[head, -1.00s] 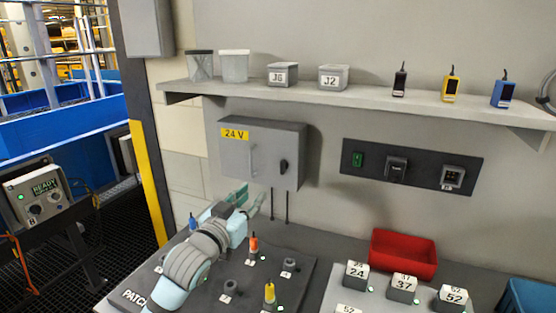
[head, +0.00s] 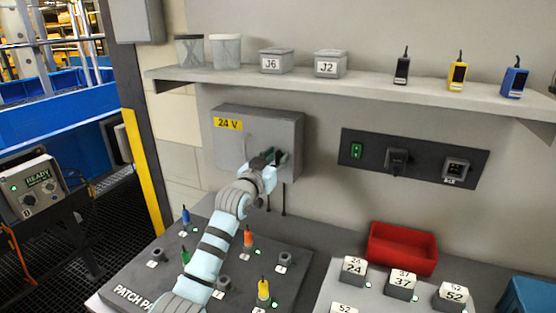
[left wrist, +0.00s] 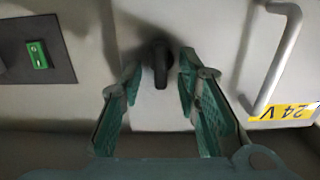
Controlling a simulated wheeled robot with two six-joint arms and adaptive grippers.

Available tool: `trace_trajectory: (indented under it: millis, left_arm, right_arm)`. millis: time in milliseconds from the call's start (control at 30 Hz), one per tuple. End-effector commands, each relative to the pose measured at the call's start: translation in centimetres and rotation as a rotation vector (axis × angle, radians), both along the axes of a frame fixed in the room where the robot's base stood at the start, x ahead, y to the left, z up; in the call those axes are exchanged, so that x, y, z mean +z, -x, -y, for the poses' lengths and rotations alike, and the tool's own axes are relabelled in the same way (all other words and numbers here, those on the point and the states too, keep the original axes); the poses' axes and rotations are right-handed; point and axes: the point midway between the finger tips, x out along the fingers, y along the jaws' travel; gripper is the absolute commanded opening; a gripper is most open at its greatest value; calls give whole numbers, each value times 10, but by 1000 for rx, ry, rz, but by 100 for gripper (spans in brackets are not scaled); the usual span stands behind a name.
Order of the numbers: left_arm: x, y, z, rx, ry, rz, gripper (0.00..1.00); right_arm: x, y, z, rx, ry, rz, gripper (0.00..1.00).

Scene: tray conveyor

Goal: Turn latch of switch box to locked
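The grey switch box (head: 229,148) with a yellow 24 V label hangs on the wall under the shelf. In the left wrist view its front (left wrist: 215,30) appears upside down. Its black latch (left wrist: 160,62) stands lengthwise up and down in that view. My left gripper (head: 272,158) is at the right part of the box front. In the left wrist view the left gripper's fingers (left wrist: 161,72) are open, one on each side of the latch, with gaps between them and it. The gripper largely covers the latch in the head view. My right gripper is not in view.
The box's bar handle (left wrist: 275,60) is beside the latch. A dark socket panel (head: 372,159) is to the right on the wall. The shelf (head: 370,92) holds bins and chargers above. A patch panel (head: 140,280) with plugs and a red bin (head: 402,249) are below.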

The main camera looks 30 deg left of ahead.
Motion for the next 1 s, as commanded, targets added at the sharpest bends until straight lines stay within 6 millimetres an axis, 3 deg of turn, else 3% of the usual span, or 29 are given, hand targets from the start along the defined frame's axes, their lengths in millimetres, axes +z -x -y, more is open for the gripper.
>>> trace_trajectory:
  millis: [233,400,433,533,567,1000]
  left_arm:
    - [0,-1,0,0,0,0,28]
    - [0,-1,0,-1,1,0,1]
    - [0,-1,0,-1,1,0,0]
    - [0,-1,1,-1,1,0,0]
    - [0,-1,10,-4,3,1,0]
    - [1,-1,2,-2,-90,-5,0]
  right_arm:
    - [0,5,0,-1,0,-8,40]
    - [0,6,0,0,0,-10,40]
    - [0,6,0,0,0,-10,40]
    - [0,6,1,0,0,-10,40]
    - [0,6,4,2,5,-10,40]
    - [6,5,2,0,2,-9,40]
